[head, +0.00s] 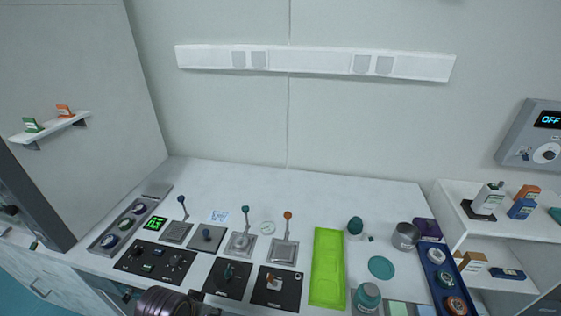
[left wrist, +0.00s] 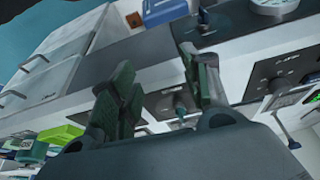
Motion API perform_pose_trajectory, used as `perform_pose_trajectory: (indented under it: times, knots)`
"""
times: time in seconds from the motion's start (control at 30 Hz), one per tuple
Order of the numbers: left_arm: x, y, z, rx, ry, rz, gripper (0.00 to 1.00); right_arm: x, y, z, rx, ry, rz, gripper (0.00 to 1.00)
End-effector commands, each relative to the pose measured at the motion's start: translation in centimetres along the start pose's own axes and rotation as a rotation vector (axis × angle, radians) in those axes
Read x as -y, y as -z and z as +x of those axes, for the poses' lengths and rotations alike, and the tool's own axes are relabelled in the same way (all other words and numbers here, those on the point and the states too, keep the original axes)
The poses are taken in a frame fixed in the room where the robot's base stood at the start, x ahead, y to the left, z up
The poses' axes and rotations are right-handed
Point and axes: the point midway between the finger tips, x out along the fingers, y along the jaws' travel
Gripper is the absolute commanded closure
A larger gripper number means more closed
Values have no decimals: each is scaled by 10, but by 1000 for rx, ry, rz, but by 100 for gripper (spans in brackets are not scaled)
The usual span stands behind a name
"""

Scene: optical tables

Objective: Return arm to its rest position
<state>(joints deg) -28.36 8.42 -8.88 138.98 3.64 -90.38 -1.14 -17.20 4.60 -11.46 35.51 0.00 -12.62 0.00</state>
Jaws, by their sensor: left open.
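My left gripper (left wrist: 160,82) shows in the left wrist view with its two dark green fingers spread apart and nothing between them. Beyond the fingers are a dark panel with a knob (left wrist: 181,106) and white cabinet fronts (left wrist: 40,65), seen tilted. I cannot tell whether the fingers touch anything. In the head view only a dark part of my arm shows at the bottom edge, left of centre, in front of the table's control panels. My right gripper is in neither view.
The white table (head: 300,190) holds several levers, black panels (head: 155,263), a green tray (head: 327,268), a teal jar (head: 367,297) and a grey cup (head: 405,236). A shelf unit (head: 450,212) stands at right. The table's back strip is clear.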

Motion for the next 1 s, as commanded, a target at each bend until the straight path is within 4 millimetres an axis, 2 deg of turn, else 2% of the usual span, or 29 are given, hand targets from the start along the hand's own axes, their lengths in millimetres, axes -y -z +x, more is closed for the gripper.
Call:
perform_pose_trajectory:
  times: [0.43, 0.87, 1.0]
  knots:
    - [16, -29, -11, 29, 59, -69, 53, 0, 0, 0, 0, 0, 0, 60]
    - [17, -33, 37, 43, 54, -65, 53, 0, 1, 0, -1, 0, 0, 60]
    - [17, -37, 59, 52, 52, -64, 53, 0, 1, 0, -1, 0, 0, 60]
